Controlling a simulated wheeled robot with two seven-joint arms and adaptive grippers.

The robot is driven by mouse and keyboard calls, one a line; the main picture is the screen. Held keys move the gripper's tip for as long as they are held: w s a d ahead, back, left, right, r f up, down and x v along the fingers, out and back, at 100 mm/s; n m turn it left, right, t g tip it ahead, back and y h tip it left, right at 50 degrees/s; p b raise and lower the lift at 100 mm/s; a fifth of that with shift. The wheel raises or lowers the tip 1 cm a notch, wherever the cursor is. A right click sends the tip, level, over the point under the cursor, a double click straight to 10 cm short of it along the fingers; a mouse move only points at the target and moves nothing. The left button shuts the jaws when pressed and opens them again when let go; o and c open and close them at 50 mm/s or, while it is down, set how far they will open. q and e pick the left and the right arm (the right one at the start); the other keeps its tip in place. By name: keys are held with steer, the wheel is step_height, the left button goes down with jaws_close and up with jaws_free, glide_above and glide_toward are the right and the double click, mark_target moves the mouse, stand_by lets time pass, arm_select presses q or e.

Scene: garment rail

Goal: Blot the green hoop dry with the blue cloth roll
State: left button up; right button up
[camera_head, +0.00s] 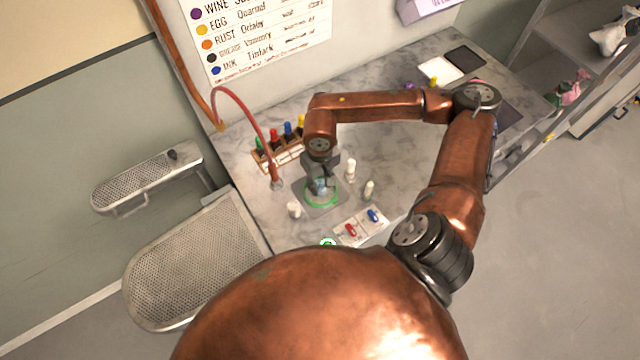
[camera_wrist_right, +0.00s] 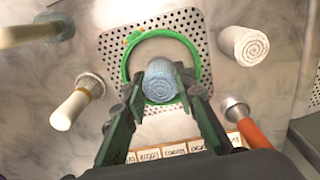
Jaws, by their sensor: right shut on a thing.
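The green hoop (camera_head: 337,197) lies flat on a small perforated metal plate (camera_wrist_right: 193,20) on the marble counter. It also shows in the right wrist view (camera_wrist_right: 126,62) as a ring with a small orange-yellow spot at its upper left. My right gripper (camera_head: 322,181) points down over the hoop and is shut on the blue cloth roll (camera_wrist_right: 160,80). The roll is upright, its spiral end facing the wrist camera, and appears inside the ring toward its near side. I cannot tell whether it touches the hoop or plate. My left gripper is out of view.
A white cloth roll (camera_wrist_right: 245,43) stands beside the plate. Pale pegs (camera_head: 350,168) (camera_head: 369,188) stand on the other side. A red hose (camera_head: 268,145) ends near the plate. A rack of coloured bottles (camera_head: 280,155) stands behind; a card with red and blue pieces (camera_head: 360,228) lies in front.

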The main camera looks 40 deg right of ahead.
steer(key=shift+r+p, duration=1.2)
steer(key=shift+r, duration=2)
steer(key=shift+f, duration=0.1)
steer(key=shift+f+b, duration=2.6)
steer(key=shift+f, duration=0.25)
steer(key=shift+f+b, duration=0.45)
steer(key=shift+f, duration=0.1)
steer(key=shift+f+b, duration=0.1)
steer(key=shift+b, duration=0.2)
steer(key=shift+r+p, duration=1.55)
steer(key=shift+r, duration=2.05)
